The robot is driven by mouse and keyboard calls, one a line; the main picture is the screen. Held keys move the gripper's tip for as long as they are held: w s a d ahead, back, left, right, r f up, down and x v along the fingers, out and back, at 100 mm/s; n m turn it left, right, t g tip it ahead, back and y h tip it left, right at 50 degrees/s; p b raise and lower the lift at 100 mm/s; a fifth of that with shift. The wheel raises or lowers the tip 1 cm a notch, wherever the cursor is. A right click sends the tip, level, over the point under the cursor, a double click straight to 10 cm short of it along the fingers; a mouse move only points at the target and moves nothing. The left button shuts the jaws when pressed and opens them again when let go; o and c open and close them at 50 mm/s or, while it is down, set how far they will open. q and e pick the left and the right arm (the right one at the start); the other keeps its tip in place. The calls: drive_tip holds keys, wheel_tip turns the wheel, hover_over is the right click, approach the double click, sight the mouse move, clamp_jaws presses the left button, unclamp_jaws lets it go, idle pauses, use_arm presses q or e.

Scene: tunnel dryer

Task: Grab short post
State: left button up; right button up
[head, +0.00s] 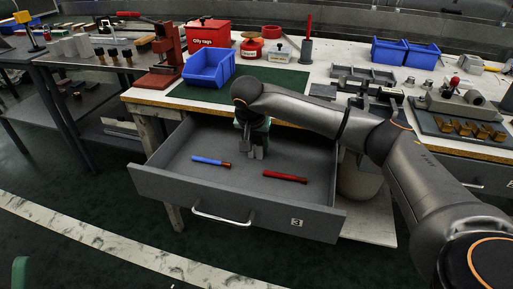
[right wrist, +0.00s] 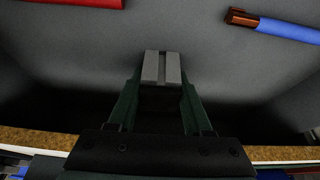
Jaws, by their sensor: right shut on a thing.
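My right gripper (head: 256,153) reaches down into the open grey drawer (head: 165,189), near its back. In the right wrist view its grey fingertips (right wrist: 162,68) are close together, with a narrow grey strip between them. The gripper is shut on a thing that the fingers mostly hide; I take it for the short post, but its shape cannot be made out. A blue-handled tool (head: 208,161) and a red-handled tool (head: 285,176) lie apart from the gripper on the drawer floor. My left gripper is not clearly in view.
The workbench edge (head: 150,100) overhangs the drawer's back. On the bench are a blue bin (head: 209,69), a red oily rags box (head: 208,33) and a red press (head: 165,55). The drawer front has a metal handle (head: 222,219). A green piece (head: 20,272) at lower left is unclear.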

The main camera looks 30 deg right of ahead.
clamp_jaws()
drive_tip(key=shift+r, duration=0.15)
